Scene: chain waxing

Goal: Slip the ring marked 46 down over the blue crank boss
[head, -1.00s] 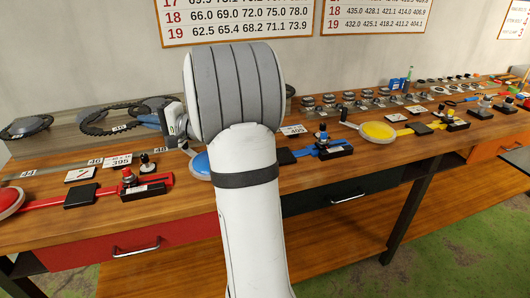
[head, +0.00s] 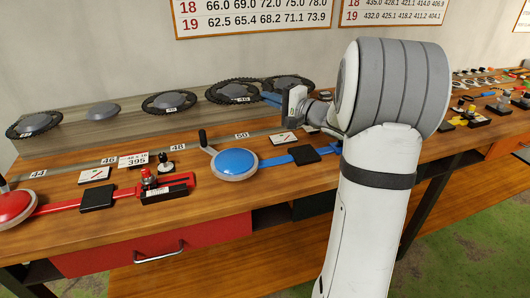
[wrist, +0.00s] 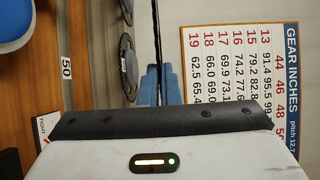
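The black toothed ring marked 46 (head: 243,100) hangs level in the head view, in front of the shelf's grey domes. My gripper (head: 271,98) has its blue fingers closed on the ring's right edge. In the wrist view the ring (wrist: 157,35) is an edge-on dark line between the blue fingers (wrist: 158,85). The blue crank boss (head: 235,162), a round dome with a black upright handle, sits on the bench below and in front of the ring. It also shows at the wrist view's top left corner (wrist: 12,20). The ring is apart from the boss.
The back shelf holds other ringed domes (head: 169,101) (head: 34,123) and one bare dome (head: 103,110). The crank handle (head: 203,138) sticks up at the boss's left. A red tool (head: 148,178) and a small card (head: 283,138) lie nearby.

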